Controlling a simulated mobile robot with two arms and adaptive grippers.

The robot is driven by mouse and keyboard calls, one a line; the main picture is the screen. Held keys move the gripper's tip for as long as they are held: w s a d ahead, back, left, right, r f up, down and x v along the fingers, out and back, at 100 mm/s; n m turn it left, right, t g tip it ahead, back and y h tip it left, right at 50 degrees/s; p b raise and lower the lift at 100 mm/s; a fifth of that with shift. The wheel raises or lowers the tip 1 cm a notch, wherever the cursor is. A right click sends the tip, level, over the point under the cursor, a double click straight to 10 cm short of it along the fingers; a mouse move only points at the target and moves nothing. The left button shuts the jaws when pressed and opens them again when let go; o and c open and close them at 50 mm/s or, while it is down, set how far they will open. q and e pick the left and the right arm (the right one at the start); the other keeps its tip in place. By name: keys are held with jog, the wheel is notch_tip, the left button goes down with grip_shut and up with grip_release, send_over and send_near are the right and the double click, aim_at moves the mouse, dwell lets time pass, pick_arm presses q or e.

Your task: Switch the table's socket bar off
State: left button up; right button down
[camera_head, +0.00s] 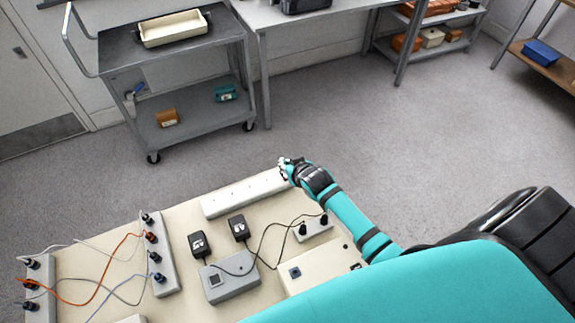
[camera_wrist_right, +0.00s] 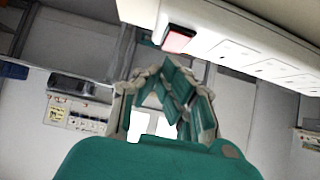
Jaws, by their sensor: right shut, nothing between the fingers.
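The white socket bar (camera_head: 240,194) lies along the far edge of the cream table. In the right wrist view the socket bar (camera_wrist_right: 262,62) runs across the upper right, with a row of sockets and a red, lit-looking rocker switch (camera_wrist_right: 178,39) at its left end. My right gripper (camera_head: 287,165) is at the bar's right end in the head view and hides that end. In the wrist view my right gripper (camera_wrist_right: 172,72) is shut and empty, with its fingertips close below the switch. I cannot tell whether they touch it. My left gripper is not in view.
The cream table (camera_head: 180,222) holds a grey box (camera_head: 230,276), two black adapters (camera_head: 199,245), a cream box (camera_head: 312,267) and terminal strips with cables (camera_head: 160,255). A grey cart (camera_head: 185,82) stands beyond. Open floor (camera_head: 420,150) lies behind the table.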

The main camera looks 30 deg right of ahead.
jog(key=shift+f, duration=0.4)
jog(key=shift+w+g+p, duration=0.35)
jog(key=shift+g+p, duration=0.25)
jog(key=shift+p, duration=0.5)
jog(key=shift+f, duration=0.25)
jog(key=shift+w+f, duration=0.1)
jog(key=shift+f, duration=0.1)
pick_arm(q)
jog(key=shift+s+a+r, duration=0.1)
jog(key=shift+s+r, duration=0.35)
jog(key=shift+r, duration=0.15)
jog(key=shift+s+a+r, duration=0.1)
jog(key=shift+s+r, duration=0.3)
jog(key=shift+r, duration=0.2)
pick_arm(e)
jog(key=shift+f, duration=0.1)
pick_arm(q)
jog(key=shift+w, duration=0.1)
